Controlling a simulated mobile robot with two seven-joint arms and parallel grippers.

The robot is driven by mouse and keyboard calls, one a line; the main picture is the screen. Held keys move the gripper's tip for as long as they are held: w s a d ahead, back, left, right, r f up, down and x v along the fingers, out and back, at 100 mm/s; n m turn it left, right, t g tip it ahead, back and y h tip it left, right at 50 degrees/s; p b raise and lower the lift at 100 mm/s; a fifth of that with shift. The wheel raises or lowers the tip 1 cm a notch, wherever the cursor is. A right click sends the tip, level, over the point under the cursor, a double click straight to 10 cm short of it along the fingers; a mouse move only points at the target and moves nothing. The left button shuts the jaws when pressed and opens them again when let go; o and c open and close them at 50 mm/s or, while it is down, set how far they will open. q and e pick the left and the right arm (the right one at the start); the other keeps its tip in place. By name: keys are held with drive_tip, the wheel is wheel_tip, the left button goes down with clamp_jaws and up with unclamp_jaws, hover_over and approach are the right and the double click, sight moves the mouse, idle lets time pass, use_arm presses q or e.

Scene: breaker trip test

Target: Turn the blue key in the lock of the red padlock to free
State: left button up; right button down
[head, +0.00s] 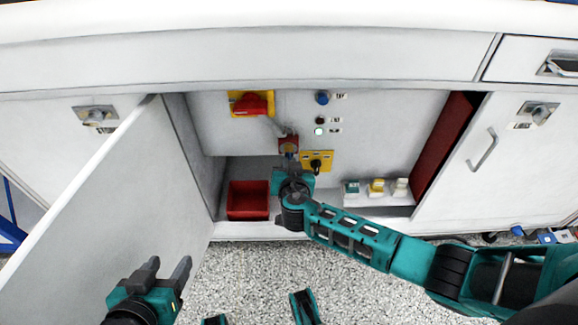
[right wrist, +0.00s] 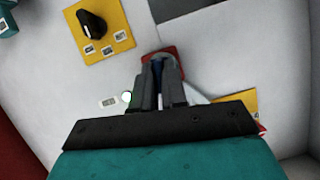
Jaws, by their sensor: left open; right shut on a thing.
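The red padlock (head: 288,142) hangs below the red switch handle (head: 252,104) on its yellow plate, inside the open cabinet. My right gripper (head: 291,164) is just below the padlock, shut on the blue key (head: 289,155). In the right wrist view the two fingers (right wrist: 160,68) are close together with blue between them, right at the red padlock (right wrist: 176,50). The fingers hide most of the key, so how far it is turned cannot be told. My left gripper (head: 165,275) is open and empty at the lower left, in front of the open door.
A red bin (head: 248,200) stands on the cabinet floor left of my right gripper. A yellow plate with a black knob (head: 316,166) is close to its right. Small coloured blocks (head: 376,188) stand further right. The open door (head: 110,190) bounds the left side.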

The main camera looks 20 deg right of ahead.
drive_tip(key=shift+m+y, duration=0.4)
drive_tip(key=shift+m, duration=0.4)
drive_tip(key=shift+f, duration=0.1)
drive_tip(key=shift+s+m+t+y, duration=0.1)
drive_tip(key=shift+m+t+y, duration=0.2)
drive_tip(key=shift+m, duration=0.4)
